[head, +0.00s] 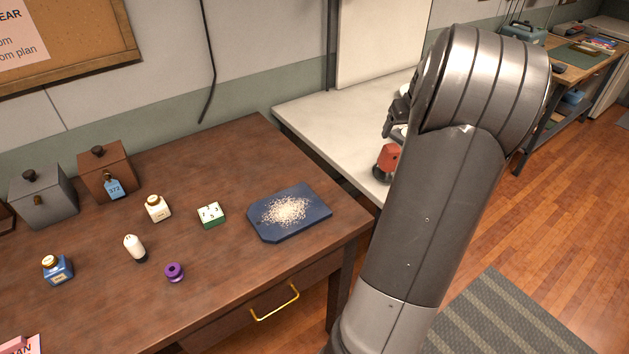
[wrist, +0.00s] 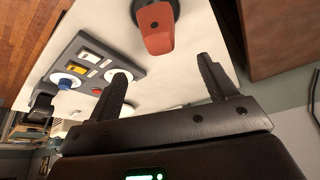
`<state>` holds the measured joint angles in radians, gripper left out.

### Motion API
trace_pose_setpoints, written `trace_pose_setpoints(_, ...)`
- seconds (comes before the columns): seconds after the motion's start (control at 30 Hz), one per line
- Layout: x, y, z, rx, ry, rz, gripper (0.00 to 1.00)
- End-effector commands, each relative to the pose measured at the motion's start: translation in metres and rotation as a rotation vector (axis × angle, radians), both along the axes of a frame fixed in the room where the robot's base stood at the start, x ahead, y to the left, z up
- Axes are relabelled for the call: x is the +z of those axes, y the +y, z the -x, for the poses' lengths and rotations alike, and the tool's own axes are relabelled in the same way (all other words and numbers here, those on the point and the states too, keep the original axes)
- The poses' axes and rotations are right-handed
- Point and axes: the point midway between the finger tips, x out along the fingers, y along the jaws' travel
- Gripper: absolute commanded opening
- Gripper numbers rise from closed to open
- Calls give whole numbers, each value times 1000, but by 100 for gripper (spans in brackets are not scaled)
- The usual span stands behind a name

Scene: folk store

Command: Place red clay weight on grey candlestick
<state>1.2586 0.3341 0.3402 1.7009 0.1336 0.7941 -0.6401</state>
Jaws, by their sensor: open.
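A red, block-like piece, which looks like the red clay weight (head: 390,157), shows on the pale worktop beside my arm. A dark grey round piece (head: 382,176) shows under it, perhaps the grey candlestick; the two seem to touch. In the wrist view the red weight (wrist: 157,30) lies beyond the fingertips, roughly between them, with the dark grey piece (wrist: 140,8) behind it. My gripper (wrist: 163,78) is open, with nothing between its fingers. In the head view my arm hides most of the gripper and part of this worktop.
A grey panel (wrist: 97,72) with white discs and coloured parts lies beside one finger. The brown table (head: 190,310) at left holds a blue tray (head: 315,208) of pale grains, a green-and-white block (head: 211,215), a purple spool (head: 174,272), small bottles and boxes.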

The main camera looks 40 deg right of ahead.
Motion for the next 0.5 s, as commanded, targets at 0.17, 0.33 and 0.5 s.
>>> trace_pose_setpoints(0.17, 15, 40, -17, 35, 15, 15, 78)
trace_pose_setpoints(0.33, 44, 132, -37, 100, 37, 47, 78)
trace_pose_setpoints(0.5, 68, 227, -35, 158, 43, 75, 78)
